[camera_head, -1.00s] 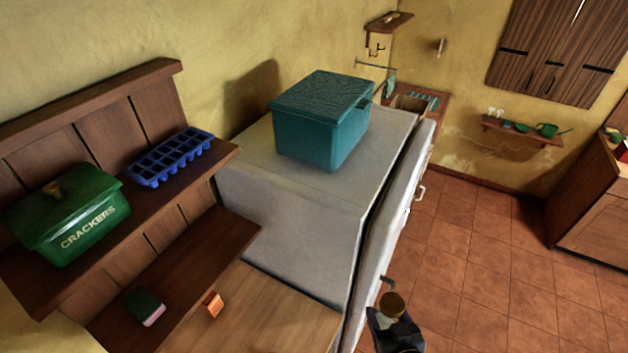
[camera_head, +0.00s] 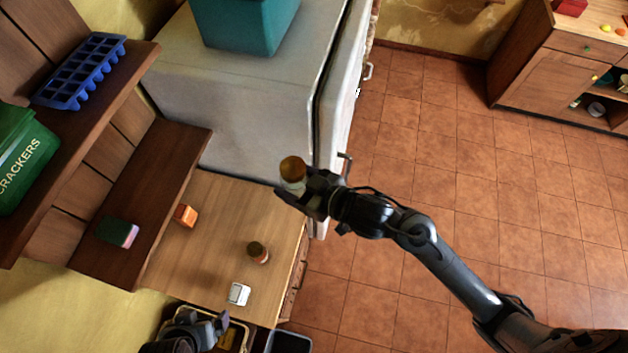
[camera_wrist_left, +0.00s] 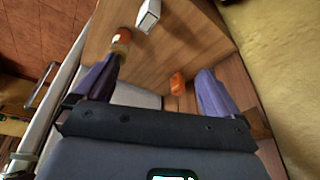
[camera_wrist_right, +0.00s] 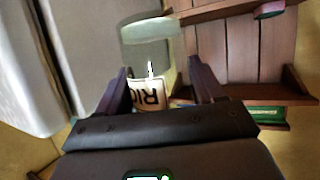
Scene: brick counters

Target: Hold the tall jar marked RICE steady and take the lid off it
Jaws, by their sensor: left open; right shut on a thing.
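The RICE jar (camera_head: 294,187) is a clear jar with a brown lid (camera_head: 292,164) on top. My right gripper (camera_head: 308,196) is shut around its body and holds it up near the counter's right edge, beside the fridge. In the right wrist view the jar (camera_wrist_right: 150,50) stands between the fingers with part of its "RIC" label (camera_wrist_right: 148,95) showing; the lid is not seen there. My left gripper (camera_head: 215,322) is open and empty at the counter's near end, apart from the jar. In the left wrist view its fingers (camera_wrist_left: 158,88) stand wide apart.
A smaller brown-lidded jar (camera_head: 258,253), a white item (camera_head: 238,293) and an orange box (camera_head: 185,215) stand on the wooden counter (camera_head: 215,245). A shelf (camera_head: 150,190) with a sponge (camera_head: 118,232) lies left. The fridge (camera_head: 245,95) is behind. Open floor lies right.

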